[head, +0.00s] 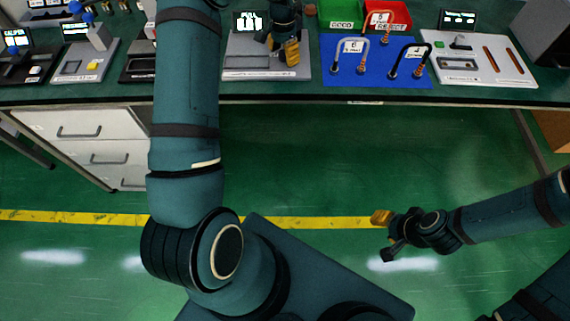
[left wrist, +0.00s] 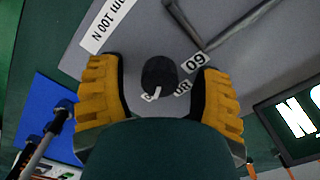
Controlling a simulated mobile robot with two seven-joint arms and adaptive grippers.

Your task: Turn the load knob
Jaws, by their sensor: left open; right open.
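The load knob (left wrist: 159,76) is a round black knob with a white pointer mark, on a light grey panel (left wrist: 140,30) in the left wrist view. Printed number labels (left wrist: 194,63) sit around its lower right side. My left gripper (left wrist: 160,88) is open, with one yellow-padded finger on each side of the knob and gaps between. Whether the fingertips reach down to knob height I cannot tell. In the head view my left gripper (head: 287,48) is over the grey station (head: 240,68) and hides the knob. My right gripper (head: 386,236) is open and empty, above the floor away from the bench.
A display (left wrist: 295,118) stands to the right in the wrist view. A blue mat (head: 345,78) with several shackle-like hooks, a green bin (head: 342,15) and a red bin (head: 398,14) are right of the station.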

